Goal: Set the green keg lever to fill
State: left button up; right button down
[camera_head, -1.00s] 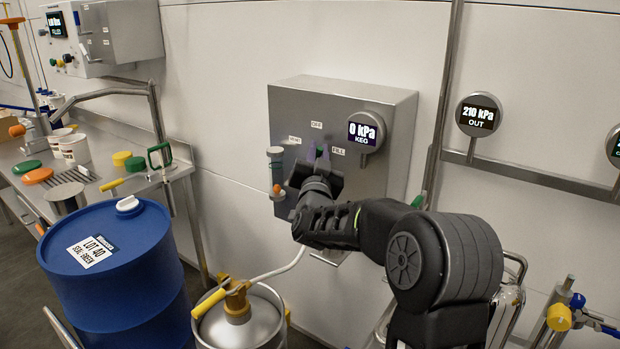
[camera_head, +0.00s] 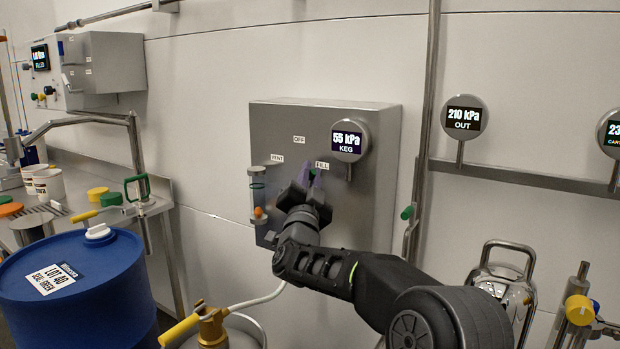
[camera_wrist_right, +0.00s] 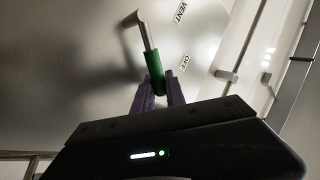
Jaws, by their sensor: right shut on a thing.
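The steel keg panel (camera_head: 370,195) on the wall carries VENT, OFF and FILL labels. The arm's lower part is hidden by my wrist in the head view. The keg gauge (camera_head: 346,142) reads 55 kPa. My left gripper is not in view.
A clear tube with an orange bead (camera_head: 258,213) is on the panel's left side. A brass keg fitting with a yellow handle (camera_head: 212,327) and a blue drum (camera_head: 85,285) stand lower left. A green-handled pipe valve (camera_head: 407,213) and OUT gauge (camera_head: 464,117) are right.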

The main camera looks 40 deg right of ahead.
jog(key=shift+f, duration=0.1)
jog(key=c, duration=1.4)
grip_release()
jog(key=shift+o, duration=0.2)
jog(key=v, duration=0.7)
jog(key=shift+s+a, duration=0.25)
jog(key=shift+f, duration=0.15)
